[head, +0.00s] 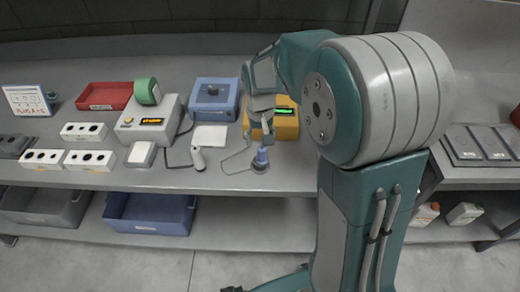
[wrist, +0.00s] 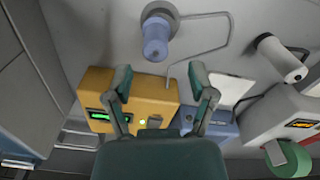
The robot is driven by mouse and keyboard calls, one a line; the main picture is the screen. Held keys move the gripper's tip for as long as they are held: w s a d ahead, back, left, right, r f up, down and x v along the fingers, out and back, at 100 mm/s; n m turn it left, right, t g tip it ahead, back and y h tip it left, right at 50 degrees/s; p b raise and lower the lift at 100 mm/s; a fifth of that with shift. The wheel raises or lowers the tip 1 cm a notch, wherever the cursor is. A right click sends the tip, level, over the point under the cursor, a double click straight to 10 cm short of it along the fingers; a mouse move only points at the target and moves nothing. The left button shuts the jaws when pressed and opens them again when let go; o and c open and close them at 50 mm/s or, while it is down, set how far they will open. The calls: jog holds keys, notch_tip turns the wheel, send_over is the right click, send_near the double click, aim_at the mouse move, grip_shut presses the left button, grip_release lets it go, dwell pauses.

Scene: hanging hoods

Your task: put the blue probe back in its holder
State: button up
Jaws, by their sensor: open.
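The blue probe (head: 262,157) stands roughly upright at a round grey base (head: 260,168) near the front edge of the bench. A bent wire (head: 236,162) runs beside it. In the wrist view the probe (wrist: 156,42) is at the top, with the round base (wrist: 158,10) behind it; I cannot tell how deep it sits. My gripper (head: 258,136) is open and empty, pointing down just above and behind the probe. In the wrist view the probe is beyond the open fingertips (wrist: 160,76), apart from them.
A yellow box (head: 287,123) with a green display stands behind the probe. A white probe (head: 198,158) stands to the left, near a grey device (head: 147,123) with a green roll (head: 147,91). A blue box (head: 213,98) and white blocks (head: 90,160) are further left. Bins sit below.

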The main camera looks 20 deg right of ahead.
aim_at(260, 149)
notch_tip(260, 149, up, 5)
jog(key=shift+a+f, duration=0.1)
jog(key=shift+s+r, duration=0.1)
jog(key=shift+r, duration=0.25)
jog(key=s+r+t, duration=0.2)
jog(key=s+r, duration=0.1)
jog(key=s, duration=0.7)
jog(key=s+r+t, duration=0.3)
jog(key=s+r, duration=0.1)
jog(key=s, duration=0.6)
jog(key=shift+s+n+t, duration=0.25)
jog(key=shift+n+t, duration=0.05)
